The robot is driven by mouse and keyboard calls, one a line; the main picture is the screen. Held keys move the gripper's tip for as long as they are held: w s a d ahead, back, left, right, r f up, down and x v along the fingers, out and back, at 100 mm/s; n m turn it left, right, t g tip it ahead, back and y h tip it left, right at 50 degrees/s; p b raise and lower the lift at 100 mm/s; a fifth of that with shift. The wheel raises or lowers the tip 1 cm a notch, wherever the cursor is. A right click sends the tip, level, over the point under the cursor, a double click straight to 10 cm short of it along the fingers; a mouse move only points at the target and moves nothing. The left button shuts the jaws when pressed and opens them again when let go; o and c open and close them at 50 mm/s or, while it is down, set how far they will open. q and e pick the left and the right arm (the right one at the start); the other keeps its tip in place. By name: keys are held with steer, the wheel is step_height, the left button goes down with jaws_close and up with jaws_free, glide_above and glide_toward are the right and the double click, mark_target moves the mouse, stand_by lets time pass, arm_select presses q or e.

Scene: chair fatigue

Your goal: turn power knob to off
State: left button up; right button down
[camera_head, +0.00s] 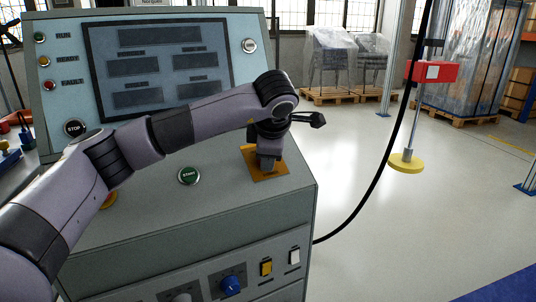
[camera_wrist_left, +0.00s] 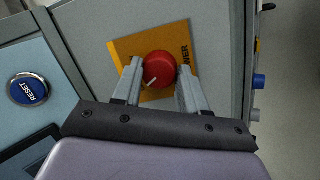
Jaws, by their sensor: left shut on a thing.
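The power knob (camera_wrist_left: 159,68) is a round red knob with a white pointer line. It sits on a yellow-orange plate (camera_wrist_left: 128,47) with black lettering, partly covered, ending in "WER". In the wrist view the pointer line runs toward the lower left. My left gripper (camera_wrist_left: 161,78) is shut on the knob, one finger on each side. In the head view my left gripper (camera_head: 268,160) points down over the plate (camera_head: 283,171) on the console's top right corner, and it hides the knob. My right gripper is not in view.
The grey console (camera_head: 225,215) holds a green start button (camera_head: 189,176), a black stop button (camera_head: 75,128) and a dark screen (camera_head: 105,60). A blue reset button (camera_wrist_left: 29,89) shows in the wrist view. A black cable (camera_head: 375,180) hangs right of the console, with open floor beyond.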

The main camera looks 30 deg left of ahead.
arm_select(q)
steer(key=o, duration=1)
steer(key=shift+o, duration=0.2)
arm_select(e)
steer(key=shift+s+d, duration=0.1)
arm_select(q)
steer(key=v, duration=0.7)
steer(key=shift+p, duration=0.45)
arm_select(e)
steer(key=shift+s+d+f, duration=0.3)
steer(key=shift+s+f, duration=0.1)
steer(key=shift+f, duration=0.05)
arm_select(q)
steer(key=shift+d, duration=0.1)
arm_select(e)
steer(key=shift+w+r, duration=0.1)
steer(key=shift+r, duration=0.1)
